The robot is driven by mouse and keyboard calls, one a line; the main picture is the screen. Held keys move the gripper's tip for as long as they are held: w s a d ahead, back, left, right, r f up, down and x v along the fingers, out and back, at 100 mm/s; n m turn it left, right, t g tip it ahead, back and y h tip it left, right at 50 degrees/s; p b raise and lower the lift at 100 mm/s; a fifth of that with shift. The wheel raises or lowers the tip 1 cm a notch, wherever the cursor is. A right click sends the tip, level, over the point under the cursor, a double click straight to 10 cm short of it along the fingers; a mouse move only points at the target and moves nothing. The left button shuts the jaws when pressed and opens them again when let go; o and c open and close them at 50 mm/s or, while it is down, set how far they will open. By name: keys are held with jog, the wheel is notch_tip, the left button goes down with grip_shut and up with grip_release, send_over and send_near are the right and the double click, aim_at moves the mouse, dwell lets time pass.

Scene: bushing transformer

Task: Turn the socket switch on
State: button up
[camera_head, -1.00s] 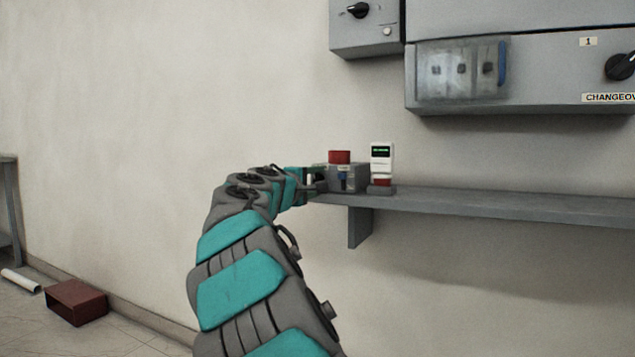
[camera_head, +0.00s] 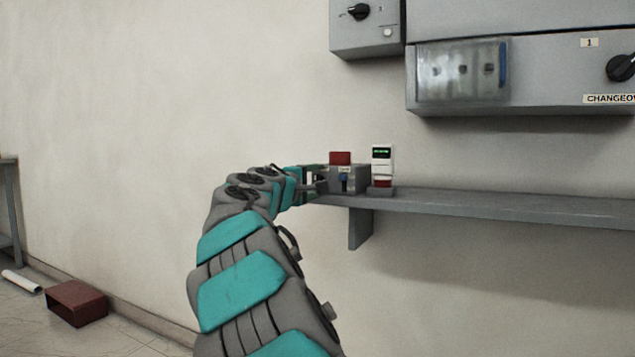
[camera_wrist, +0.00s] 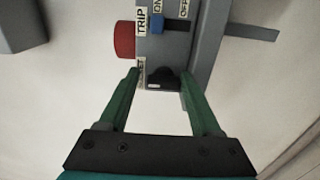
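The grey socket box (camera_head: 361,178) stands at the left end of a wall shelf, with a red button (camera_head: 340,158) on top. In the wrist view the box (camera_wrist: 176,48) appears turned sideways, with its red button (camera_wrist: 124,40) at left. Its blue switch (camera_wrist: 157,25) sits at the slot end beside the label ON; the slot runs right toward OFF. A black rounded part (camera_wrist: 163,79) shows lower on the box. My gripper (camera_wrist: 160,82) is open, its green fingers either side of that black part in the picture. I cannot tell whether they touch.
A white device with a green display (camera_head: 382,160) stands just right of the box on the shelf (camera_head: 480,203). Grey wall cabinets (camera_head: 560,75) hang above. The wall left of the shelf is clear. A dark red box (camera_head: 76,303) lies on the floor.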

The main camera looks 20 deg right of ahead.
jog(key=shift+w+a+f, duration=0.3)
jog(key=shift+a+f, duration=0.05)
jog(key=shift+f, duration=0.05)
jog(key=shift+s, duration=0.1)
jog(key=v, duration=0.8)
jog(key=shift+s+r+b, duration=0.2)
jog(key=shift+s+b, duration=0.15)
jog(key=shift+s, duration=0.1)
dwell(0.5)
jog(key=shift+a, duration=0.1)
dwell(0.4)
jog(key=p+v, duration=0.1)
jog(key=v, duration=0.6)
jog(key=shift+s+a, duration=0.2)
jog(key=shift+a, duration=0.1)
